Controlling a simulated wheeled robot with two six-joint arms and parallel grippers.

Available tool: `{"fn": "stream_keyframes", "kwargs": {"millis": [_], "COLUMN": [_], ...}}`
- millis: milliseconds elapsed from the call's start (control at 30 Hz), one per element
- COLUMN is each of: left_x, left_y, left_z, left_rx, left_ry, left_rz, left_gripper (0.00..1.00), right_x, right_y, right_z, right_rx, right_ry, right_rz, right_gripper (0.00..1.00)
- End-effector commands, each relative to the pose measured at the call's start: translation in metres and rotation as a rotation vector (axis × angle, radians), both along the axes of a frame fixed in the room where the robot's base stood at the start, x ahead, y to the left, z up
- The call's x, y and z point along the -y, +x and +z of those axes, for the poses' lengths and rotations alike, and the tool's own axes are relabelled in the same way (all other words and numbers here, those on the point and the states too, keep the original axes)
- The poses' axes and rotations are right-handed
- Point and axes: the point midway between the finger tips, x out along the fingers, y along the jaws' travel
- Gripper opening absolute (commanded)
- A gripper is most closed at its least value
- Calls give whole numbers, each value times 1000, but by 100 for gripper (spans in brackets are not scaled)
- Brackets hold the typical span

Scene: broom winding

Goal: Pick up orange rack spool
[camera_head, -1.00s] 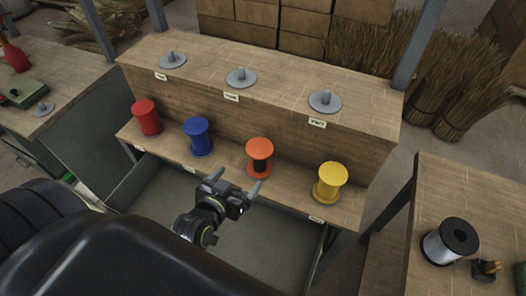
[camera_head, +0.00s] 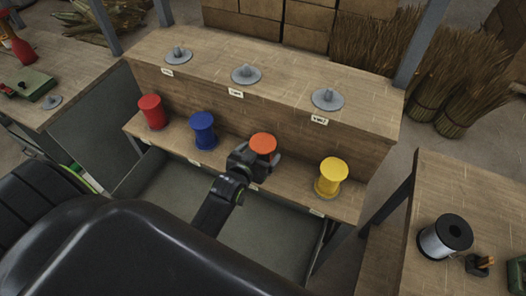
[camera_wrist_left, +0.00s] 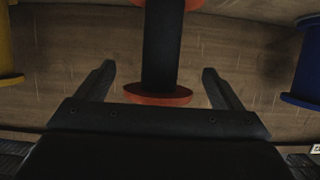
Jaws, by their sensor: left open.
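The orange spool (camera_head: 263,144) stands on the lower wooden shelf between the blue and yellow spools; my gripper hides its lower part in the head view. In the left wrist view, the orange spool (camera_wrist_left: 158,94) shows orange flanges and a dark core. My left gripper (camera_head: 262,161) is open at the spool. In the left wrist view, the fingers of my left gripper (camera_wrist_left: 159,80) lie on either side of the core, with gaps on both sides. My right gripper is not in view.
A red spool (camera_head: 152,112), a blue spool (camera_head: 203,132) and a yellow spool (camera_head: 331,177) stand on the same shelf. Grey spindles (camera_head: 246,75) sit on the upper shelf. A grey wire spool (camera_head: 445,238) stands on the right table.

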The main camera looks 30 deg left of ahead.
Motion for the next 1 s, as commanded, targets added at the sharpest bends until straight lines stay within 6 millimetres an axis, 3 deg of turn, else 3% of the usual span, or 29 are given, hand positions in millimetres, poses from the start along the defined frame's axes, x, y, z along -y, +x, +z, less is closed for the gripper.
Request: {"fn": "stream_keyframes", "kwargs": {"millis": [300,600,1000], "left_x": [-2,-2,-2], "left_y": [31,33,33], "left_z": [-10,-12,-12], "left_rx": [0,0,0], "left_ry": [-1,-1,-1], "left_rz": [0,1,0], "left_gripper": [88,88,40], "right_x": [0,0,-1], "right_y": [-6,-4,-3], "right_z": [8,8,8], "right_rx": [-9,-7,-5], "right_ry": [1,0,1], "right_rz": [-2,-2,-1], "right_gripper": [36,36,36]}}
